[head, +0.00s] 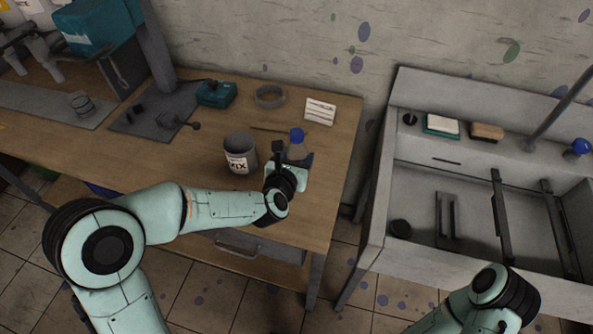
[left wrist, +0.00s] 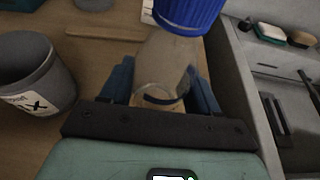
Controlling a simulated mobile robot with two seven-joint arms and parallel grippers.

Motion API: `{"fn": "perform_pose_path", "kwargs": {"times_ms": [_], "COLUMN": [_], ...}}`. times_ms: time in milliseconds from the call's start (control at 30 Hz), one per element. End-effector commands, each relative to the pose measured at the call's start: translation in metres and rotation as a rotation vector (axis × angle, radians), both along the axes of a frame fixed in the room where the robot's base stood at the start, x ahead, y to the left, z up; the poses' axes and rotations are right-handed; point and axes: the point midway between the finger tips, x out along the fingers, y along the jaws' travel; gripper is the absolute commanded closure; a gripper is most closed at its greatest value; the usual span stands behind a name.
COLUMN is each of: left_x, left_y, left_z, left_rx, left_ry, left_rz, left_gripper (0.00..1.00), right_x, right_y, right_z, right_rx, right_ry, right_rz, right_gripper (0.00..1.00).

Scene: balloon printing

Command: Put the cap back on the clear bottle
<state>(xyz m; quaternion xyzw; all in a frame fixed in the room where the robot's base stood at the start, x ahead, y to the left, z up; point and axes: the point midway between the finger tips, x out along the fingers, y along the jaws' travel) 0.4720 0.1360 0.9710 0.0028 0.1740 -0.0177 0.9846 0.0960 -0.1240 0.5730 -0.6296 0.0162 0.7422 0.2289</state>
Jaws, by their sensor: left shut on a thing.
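The clear bottle (head: 297,151) is near the right end of the wooden workbench, roughly upright. A blue cap (head: 296,134) is at its top; I cannot tell how firmly it sits. In the left wrist view the blue cap (left wrist: 187,14) is at the top edge, cut off by the frame, above the see-through bottle body (left wrist: 163,62). My left gripper (left wrist: 162,92) is shut on the bottle's lower part, with a blue-grey finger on each side. In the head view my left gripper (head: 297,163) partly hides the bottle's base. My right gripper is out of view.
A grey labelled can (head: 239,153) stands left of the bottle, also seen in the left wrist view (left wrist: 35,75). A grey ring (head: 269,96), a teal box (head: 216,94) and a white card (head: 320,111) lie behind. A sink (head: 378,205) stands right, across a gap.

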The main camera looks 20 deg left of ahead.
Motion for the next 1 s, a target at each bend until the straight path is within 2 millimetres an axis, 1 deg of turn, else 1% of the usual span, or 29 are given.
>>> {"fn": "perform_pose_path", "kwargs": {"times_ms": [67,367,467,600,700,1000], "left_x": [0.0,0.0,0.0,0.0,0.0,0.0], "left_y": [0.0,0.0,0.0,0.0,0.0,0.0], "left_z": [-0.004,-0.005,-0.018,-0.04,-0.046,-0.047], "left_rx": [0.0,0.001,0.0,0.001,0.0,0.0], "left_ry": [-0.001,-0.001,0.004,0.003,-0.001,-0.002], "left_rz": [0.002,0.002,0.0,0.0,0.0,0.0], "left_gripper": [1.0,1.0,1.0,1.0,1.0,1.0], "right_x": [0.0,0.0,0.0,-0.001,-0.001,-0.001], "right_y": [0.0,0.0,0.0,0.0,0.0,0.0], "right_z": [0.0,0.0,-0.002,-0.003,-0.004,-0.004], "right_rx": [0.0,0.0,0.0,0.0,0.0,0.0], "right_ry": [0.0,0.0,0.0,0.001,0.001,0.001], "right_rz": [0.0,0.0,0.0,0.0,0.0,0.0], "right_gripper": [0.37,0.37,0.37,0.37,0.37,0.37]}}
